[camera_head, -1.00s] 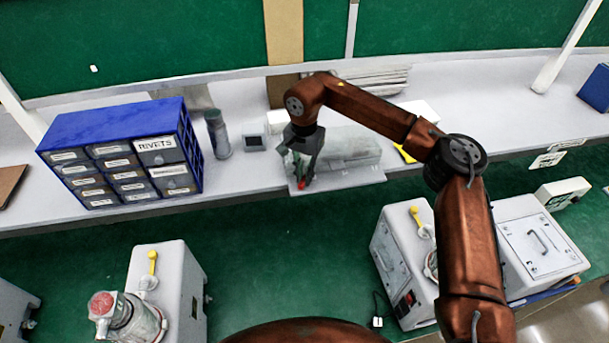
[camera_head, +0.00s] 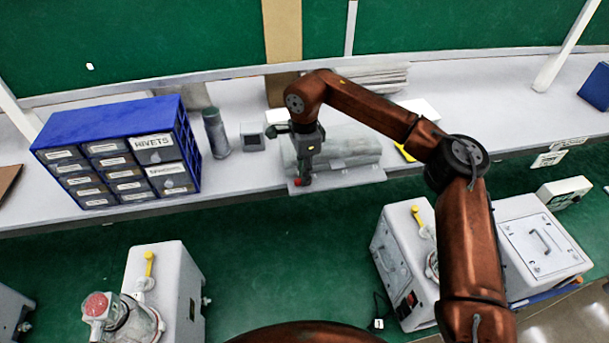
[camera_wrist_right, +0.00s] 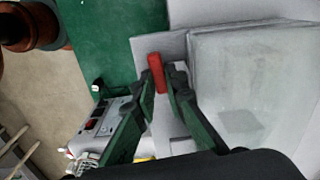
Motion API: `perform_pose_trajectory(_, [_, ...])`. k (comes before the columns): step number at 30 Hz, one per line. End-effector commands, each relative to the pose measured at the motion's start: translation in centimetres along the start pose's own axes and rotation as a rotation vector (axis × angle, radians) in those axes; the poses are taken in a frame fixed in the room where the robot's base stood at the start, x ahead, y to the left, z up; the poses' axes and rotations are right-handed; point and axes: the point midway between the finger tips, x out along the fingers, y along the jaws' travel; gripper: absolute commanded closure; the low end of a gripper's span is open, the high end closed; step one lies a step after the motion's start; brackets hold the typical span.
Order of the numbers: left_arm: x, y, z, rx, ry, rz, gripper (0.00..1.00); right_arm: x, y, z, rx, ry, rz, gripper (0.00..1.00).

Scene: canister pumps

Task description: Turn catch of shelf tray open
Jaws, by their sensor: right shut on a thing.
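The shelf tray (camera_head: 352,178) is a pale grey plate on the white shelf, with a greyish block-like load (camera_head: 350,147) on it. The red catch (camera_head: 298,182) is at its front left corner. My right gripper (camera_head: 303,176) reaches down to it from above. In the right wrist view the red catch (camera_wrist_right: 157,75) is a short bar between the two fingers of my right gripper (camera_wrist_right: 164,88), which are shut on it. The catch's base is partly hidden by the fingers. My left gripper is not in view.
A blue drawer cabinet (camera_head: 108,118) and a grey bottle (camera_head: 216,133) stand left of the tray. A small grey box (camera_head: 252,137) is close behind. Pump units with yellow levers (camera_head: 150,265) stand below the shelf.

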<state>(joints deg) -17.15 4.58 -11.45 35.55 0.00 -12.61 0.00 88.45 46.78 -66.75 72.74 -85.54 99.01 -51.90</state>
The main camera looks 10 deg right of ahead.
Motion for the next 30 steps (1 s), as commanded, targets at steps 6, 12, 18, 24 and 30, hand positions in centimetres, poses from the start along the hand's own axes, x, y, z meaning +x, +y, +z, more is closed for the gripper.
perform_pose_trajectory(6, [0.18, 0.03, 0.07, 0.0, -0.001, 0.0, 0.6, -0.15, -0.04, -0.11, 0.093, 0.001, -0.004, 1.0])
perform_pose_trajectory(12, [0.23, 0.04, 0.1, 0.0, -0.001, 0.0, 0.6, -0.17, -0.02, -0.12, 0.131, 0.001, -0.003, 1.0])
perform_pose_trajectory(18, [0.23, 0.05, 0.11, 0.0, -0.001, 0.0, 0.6, -0.18, -0.02, -0.13, 0.138, 0.001, -0.004, 1.0])
perform_pose_trajectory(24, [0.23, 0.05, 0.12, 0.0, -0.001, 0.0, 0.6, -0.19, -0.03, -0.13, 0.138, 0.001, -0.004, 1.0])
perform_pose_trajectory(30, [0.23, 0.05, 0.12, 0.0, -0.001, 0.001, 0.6, -0.13, 0.0, -0.09, 0.137, 0.001, -0.002, 0.77])
